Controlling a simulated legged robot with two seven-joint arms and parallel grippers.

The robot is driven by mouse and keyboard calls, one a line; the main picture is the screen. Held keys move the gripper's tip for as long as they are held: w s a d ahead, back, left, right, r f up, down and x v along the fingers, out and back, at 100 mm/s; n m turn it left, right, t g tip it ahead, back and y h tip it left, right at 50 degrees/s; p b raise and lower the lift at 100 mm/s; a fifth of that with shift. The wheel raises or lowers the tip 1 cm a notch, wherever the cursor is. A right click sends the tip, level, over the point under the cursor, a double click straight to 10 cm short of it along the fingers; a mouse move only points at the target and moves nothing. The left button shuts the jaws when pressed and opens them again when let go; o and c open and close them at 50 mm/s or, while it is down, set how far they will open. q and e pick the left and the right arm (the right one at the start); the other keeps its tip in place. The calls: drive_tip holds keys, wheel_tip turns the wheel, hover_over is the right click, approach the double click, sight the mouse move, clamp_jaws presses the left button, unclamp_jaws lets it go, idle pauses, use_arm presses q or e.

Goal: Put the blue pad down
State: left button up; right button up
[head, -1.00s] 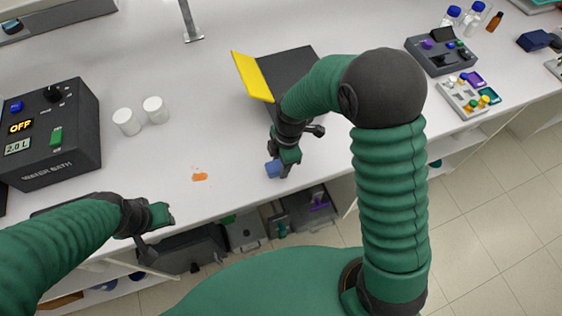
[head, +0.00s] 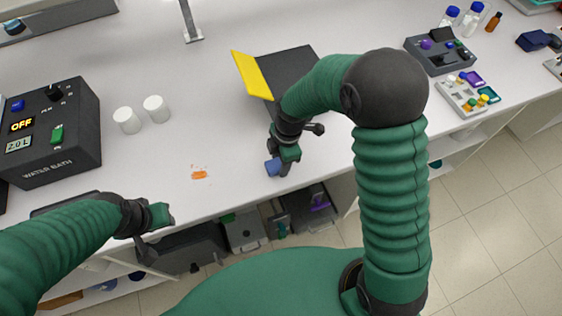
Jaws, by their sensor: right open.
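The blue pad (head: 272,167) lies at the white bench top near its front edge, right of a small orange smear (head: 199,175). My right gripper (head: 281,170) is right at the pad, with its jaws open. The gripper hides part of the pad, and I cannot tell whether they touch. My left gripper (head: 165,216) is at the bench's front edge on the left, away from the pad. Its jaws are too small to read.
A black water bath (head: 50,135) stands at the left, with two white jars (head: 140,114) beside it. A black and yellow folded board (head: 252,75) lies behind my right arm. Trays (head: 468,93) sit at the right. The middle of the bench is clear.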

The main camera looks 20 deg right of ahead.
use_arm(q)
drive_tip(key=shift+f, duration=0.2)
use_arm(e)
drive_tip(key=shift+s+a+f, duration=0.1)
drive_tip(key=shift+s+f, duration=0.6)
drive_tip(key=shift+r, duration=0.3)
drive_tip(key=r, duration=0.1)
drive_tip(key=w+r, duration=0.1)
drive_tip(key=r, duration=0.1)
drive_tip(key=r+p, duration=0.1)
drive_tip(key=shift+w+d+r, duration=0.3)
drive_tip(key=shift+d+r, duration=0.05)
drive_tip(key=shift+r, duration=0.05)
wheel_tip(320, 180, up, 8)
drive_tip(key=f, duration=0.1)
use_arm(q)
drive_tip(key=shift+w+r, duration=0.35)
drive_tip(key=shift+r, duration=0.05)
use_arm(e)
drive_tip(key=s+d+f+m+t, duration=0.1)
drive_tip(key=s+d+m, duration=0.1)
drive_tip(key=s+m, duration=0.3)
drive_tip(key=s+d+f+m+t+h, duration=0.1)
drive_tip(key=s+m, duration=0.4)
drive_tip(key=m, duration=0.8)
drive_tip(key=shift+d+f, duration=0.8)
drive_tip(key=shift+d, duration=0.2)
drive_tip(key=shift+w, duration=0.1)
